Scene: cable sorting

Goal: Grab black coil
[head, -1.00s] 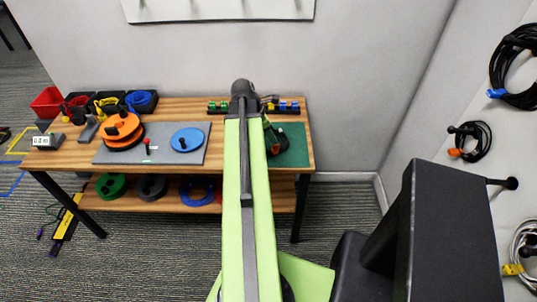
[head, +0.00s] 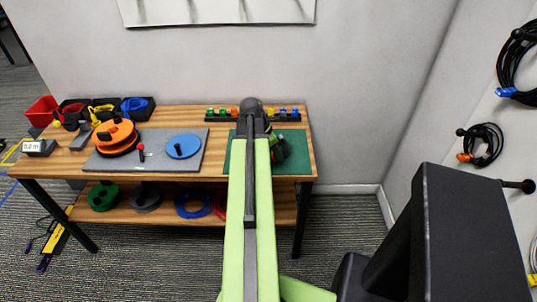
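A large black coil (head: 508,72) with a blue plug hangs on the right wall, cut by the picture's right edge. A smaller black coil (head: 486,146) with an orange plug hangs below it. My green arm reaches forward toward the table. A dark part beside its far end, over the green mat, looks like my gripper (head: 279,150). It is well left of both wall coils and touches neither. Its fingers are too small and partly hidden by the arm, so I cannot tell whether it is open or shut.
The wooden table (head: 222,128) carries an orange reel (head: 115,133), a blue disc (head: 184,146), a green mat (head: 298,160) and cable bins (head: 138,107). Reels lie on its lower shelf. A dark box-shaped block (head: 470,230) fills the lower right. Carpet is clear right of the table.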

